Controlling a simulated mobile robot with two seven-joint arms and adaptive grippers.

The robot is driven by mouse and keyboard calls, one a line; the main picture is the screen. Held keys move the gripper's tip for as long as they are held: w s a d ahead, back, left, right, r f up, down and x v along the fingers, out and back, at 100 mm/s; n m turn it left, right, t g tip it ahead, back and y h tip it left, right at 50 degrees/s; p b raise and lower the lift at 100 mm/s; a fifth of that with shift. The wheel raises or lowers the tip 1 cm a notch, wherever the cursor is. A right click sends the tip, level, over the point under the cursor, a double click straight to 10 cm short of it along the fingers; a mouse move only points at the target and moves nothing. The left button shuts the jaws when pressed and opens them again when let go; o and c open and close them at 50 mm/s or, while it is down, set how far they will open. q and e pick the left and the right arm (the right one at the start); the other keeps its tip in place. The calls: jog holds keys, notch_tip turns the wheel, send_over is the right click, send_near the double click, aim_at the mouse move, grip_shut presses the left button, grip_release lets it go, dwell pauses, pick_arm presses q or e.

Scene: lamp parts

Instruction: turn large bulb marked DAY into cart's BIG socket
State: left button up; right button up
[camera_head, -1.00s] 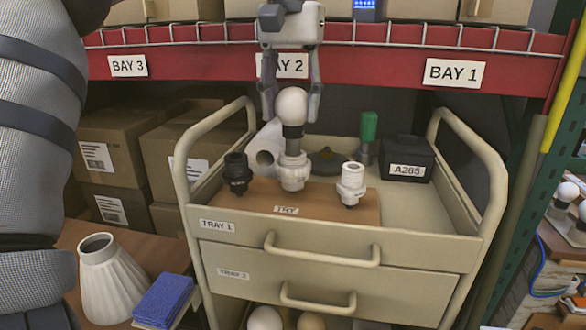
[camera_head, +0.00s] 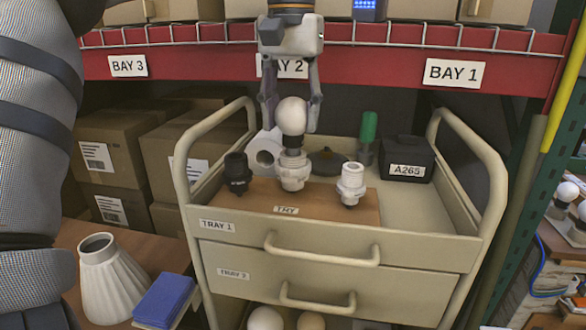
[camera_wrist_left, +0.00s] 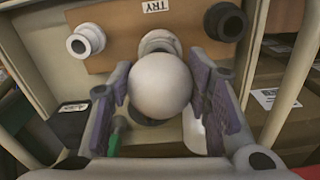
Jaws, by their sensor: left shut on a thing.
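My left gripper (camera_head: 291,118) reaches down over the cart and is shut on the round white globe of the large bulb (camera_head: 292,116). The bulb is upright. Its dark neck (camera_head: 294,142) meets the top of the middle white socket (camera_head: 292,172) on the wooden board; how deep it sits is hidden. In the left wrist view the globe (camera_wrist_left: 160,85) lies between the two finger pads and covers much of the socket (camera_wrist_left: 160,43). I cannot read a DAY mark or a BIG label.
The board (camera_head: 325,203), marked TRY, also holds a black socket (camera_head: 237,173) at left and a smaller white socket (camera_head: 351,183) at right. A green-handled tool (camera_head: 369,130) and black box A265 (camera_head: 406,158) stand behind. The red shelf beam (camera_head: 200,65) runs close behind my gripper.

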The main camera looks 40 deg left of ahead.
pick_arm(q)
jog(key=shift+f, duration=0.4)
dwell(1.1)
jog(key=o, duration=0.3)
jog(key=c, duration=0.3)
jog(key=shift+f, duration=0.15)
jog(key=m, duration=0.7)
jog(key=shift+a+f, duration=0.1)
jog(key=shift+a, duration=0.15)
